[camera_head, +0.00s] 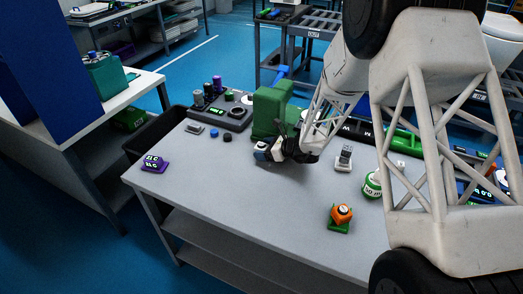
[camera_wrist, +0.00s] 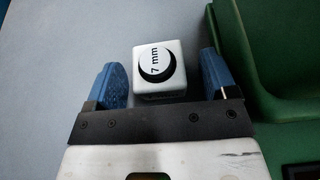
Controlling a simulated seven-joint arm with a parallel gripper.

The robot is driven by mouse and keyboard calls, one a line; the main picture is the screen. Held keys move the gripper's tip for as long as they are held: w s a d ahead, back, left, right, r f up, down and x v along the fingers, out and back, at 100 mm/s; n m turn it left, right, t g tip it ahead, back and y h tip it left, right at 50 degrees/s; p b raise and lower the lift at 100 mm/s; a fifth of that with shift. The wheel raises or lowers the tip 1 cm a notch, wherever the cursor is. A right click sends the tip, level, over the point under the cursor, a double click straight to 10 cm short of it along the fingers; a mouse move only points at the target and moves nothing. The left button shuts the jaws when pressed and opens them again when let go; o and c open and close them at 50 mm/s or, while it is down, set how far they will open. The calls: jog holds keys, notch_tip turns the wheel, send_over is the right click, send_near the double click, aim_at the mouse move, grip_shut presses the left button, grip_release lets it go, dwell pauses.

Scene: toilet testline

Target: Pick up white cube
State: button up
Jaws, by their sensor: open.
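The white cube (camera_wrist: 158,68), marked "7 mm" with a black crescent on its top face, sits on the grey table. In the wrist view it lies between the two blue fingers of my gripper (camera_wrist: 163,80). The fingers are apart, with a gap on each side of the cube. In the head view my gripper (camera_head: 268,153) is low over the table, just in front of a green machine. A white piece shows at the fingers there, too small to tell whether it is the cube.
The green machine (camera_head: 271,112) stands close behind my gripper. A purple block (camera_head: 154,163) is at the left, an orange part on a green base (camera_head: 341,214) at the front right, and a green-white jar (camera_head: 372,184) behind it. The front middle of the table (camera_head: 245,200) is clear.

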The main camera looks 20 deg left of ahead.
aim_at(265, 148)
dwell(0.3)
jog(key=c, duration=1)
jog(key=shift+c, duration=0.2)
jog(key=shift+r, duration=0.15)
jog(key=shift+r, duration=1.05)
jog(key=shift+s+d+r, duration=0.3)
jog(key=shift+r, duration=0.35)
jog(key=s+d, duration=0.3)
jog(key=s, duration=0.1)
jog(key=s+d+r, duration=0.1)
jog(key=s+d, duration=0.2)
jog(key=s, duration=0.1)
jog(key=s+d, duration=0.3)
jog(key=s, duration=0.1)
jog(key=shift+s+r, duration=0.1)
jog(key=shift+r, duration=0.1)
